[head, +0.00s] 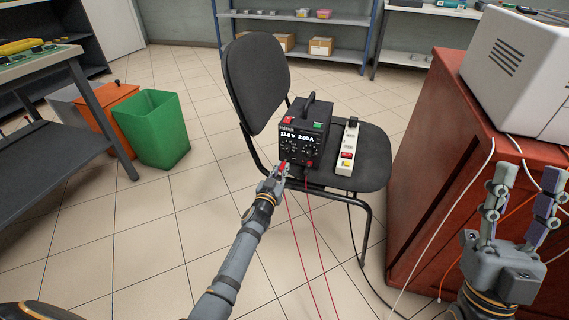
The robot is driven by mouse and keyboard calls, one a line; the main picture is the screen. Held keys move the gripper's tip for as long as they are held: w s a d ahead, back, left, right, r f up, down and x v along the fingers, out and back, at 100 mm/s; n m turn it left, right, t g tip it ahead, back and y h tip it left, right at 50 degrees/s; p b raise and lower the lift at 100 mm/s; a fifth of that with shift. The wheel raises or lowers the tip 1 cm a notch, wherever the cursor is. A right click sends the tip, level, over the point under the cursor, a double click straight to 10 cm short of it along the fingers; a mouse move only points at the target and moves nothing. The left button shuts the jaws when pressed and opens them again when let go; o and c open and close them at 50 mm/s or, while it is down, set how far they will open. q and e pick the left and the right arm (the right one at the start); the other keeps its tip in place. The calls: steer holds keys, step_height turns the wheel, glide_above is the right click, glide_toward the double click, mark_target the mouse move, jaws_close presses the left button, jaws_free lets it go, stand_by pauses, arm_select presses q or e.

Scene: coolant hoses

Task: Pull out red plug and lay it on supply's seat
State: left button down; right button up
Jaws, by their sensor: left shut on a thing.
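A black power supply (303,138) with a lit display and a top handle stands on the dark seat (375,165) of a black chair. My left gripper (277,171) is at the lower left of the supply's front, shut on a red plug (283,164). The gripper hides part of the plug, so I cannot tell whether its tip is still in the socket. A red cable hangs below the gripper. A second dark red plug (308,164) sits at the lower right of the supply's front with its own red cable. My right gripper (527,185) is open and empty at the right.
A white power strip (348,148) lies on the seat right of the supply. The chair's backrest (256,87) rises behind left. A red-brown cabinet (440,150) with white cables stands right. A green bin (152,130) and a workbench (45,80) are left.

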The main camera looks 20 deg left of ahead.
mark_target(281, 171)
arm_select(q)
steer(key=shift+s+p, duration=0.5)
steer(key=shift+s, duration=1.75)
steer(key=shift+s, duration=0.1)
